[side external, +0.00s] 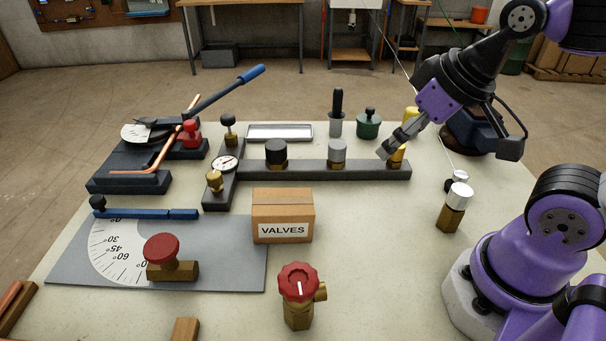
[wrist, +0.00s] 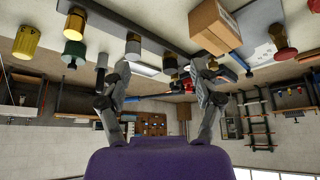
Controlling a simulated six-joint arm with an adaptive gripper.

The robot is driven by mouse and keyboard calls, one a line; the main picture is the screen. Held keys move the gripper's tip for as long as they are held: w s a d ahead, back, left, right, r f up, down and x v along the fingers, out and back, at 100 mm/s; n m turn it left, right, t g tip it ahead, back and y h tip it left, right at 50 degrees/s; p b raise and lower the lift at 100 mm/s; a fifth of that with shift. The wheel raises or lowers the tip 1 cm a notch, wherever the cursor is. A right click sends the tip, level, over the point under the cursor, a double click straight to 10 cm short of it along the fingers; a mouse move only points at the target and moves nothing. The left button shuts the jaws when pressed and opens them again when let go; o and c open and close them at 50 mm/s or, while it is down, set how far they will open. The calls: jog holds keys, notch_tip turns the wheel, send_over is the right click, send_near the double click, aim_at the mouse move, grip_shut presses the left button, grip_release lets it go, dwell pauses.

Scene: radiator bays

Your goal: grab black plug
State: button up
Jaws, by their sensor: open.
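The black plug (side external: 276,151), a dark round cap on a brass base, stands upright on the grey bar, left of the silver plug (side external: 337,151). In the wrist view the black plug (wrist: 170,63) appears small, between the fingers but well beyond them. My gripper (side external: 447,154) is open and empty at the bar's right end, apart from the black plug. One finger partly hides a yellow plug there. Both spread fingers of my gripper (wrist: 160,88) show in the wrist view.
The VALVES box (side external: 283,216) stands in front of the bar. A green knob (side external: 368,123) and a dark-handled tool (side external: 337,112) stand behind it. A gauge (side external: 225,164) is at its left end. A brass fitting (side external: 454,204) stands right of the bar.

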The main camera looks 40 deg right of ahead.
jog(key=m+g, duration=0.7)
jog(key=m, duration=2.4)
send_near(462, 174)
jog(key=shift+m, duration=0.3)
jog(key=f, duration=0.4)
jog(key=shift+s+a+f, duration=0.15)
jog(key=shift+a+f, duration=0.05)
jog(key=shift+h, duration=0.3)
jog(key=f, duration=0.3)
jog(key=s+f, duration=0.1)
jog(key=f, duration=0.1)
jog(key=shift+d+f, duration=0.2)
jog(key=shift+f, duration=0.15)
grip_shut()
